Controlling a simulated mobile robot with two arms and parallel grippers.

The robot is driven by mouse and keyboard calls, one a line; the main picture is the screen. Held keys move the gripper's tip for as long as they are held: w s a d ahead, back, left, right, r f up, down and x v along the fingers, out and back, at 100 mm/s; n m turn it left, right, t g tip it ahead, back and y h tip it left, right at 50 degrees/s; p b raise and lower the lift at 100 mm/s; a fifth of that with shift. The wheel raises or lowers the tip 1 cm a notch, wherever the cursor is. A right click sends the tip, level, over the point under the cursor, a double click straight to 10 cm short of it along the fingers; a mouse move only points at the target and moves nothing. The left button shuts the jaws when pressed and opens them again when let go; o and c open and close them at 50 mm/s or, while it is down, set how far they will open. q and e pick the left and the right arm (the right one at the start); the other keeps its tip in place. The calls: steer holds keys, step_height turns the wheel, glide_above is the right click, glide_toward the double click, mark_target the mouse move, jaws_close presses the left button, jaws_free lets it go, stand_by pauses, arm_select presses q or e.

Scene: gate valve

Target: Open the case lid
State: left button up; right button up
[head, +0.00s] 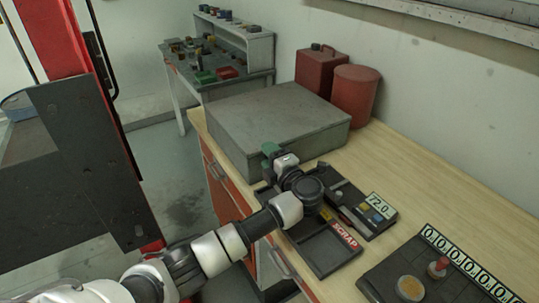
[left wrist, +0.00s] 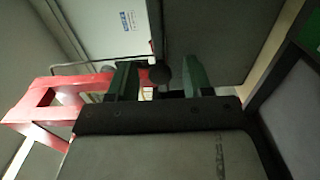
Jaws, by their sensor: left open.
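The case (head: 285,115) is a large grey box on the wooden bench, with its flat lid shut. My left wrist hides part of the bench in the head view. My right gripper is not in view.
A scrap tray (head: 335,255) and a tray marked 72.0 (head: 378,212) lie in front of the case. A red can (head: 318,70) and a red drum (head: 354,92) stand close behind it. A dark numbered tray (head: 440,275) is at lower right.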

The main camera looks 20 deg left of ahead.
arm_select(q)
steer(key=shift+c, duration=0.4)
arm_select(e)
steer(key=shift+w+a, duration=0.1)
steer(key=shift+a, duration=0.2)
arm_select(q)
jaws_close()
steer(key=w+d+r+m+p, duration=0.2)
steer(key=r+m+p, duration=0.1)
steer(key=r+p, duration=0.5)
steer(key=w+d+r+m+p, duration=0.2)
steer(key=w+r+m+p, duration=0.1)
steer(key=r+p, duration=0.5)
steer(key=shift+r+m, duration=0.6)
steer(key=shift+r, duration=1.1)
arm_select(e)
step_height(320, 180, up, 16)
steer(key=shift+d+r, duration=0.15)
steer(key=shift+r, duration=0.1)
arm_select(q)
steer(key=shift+w, duration=0.1)
steer(key=shift+o, duration=0.4)
jaws_free()
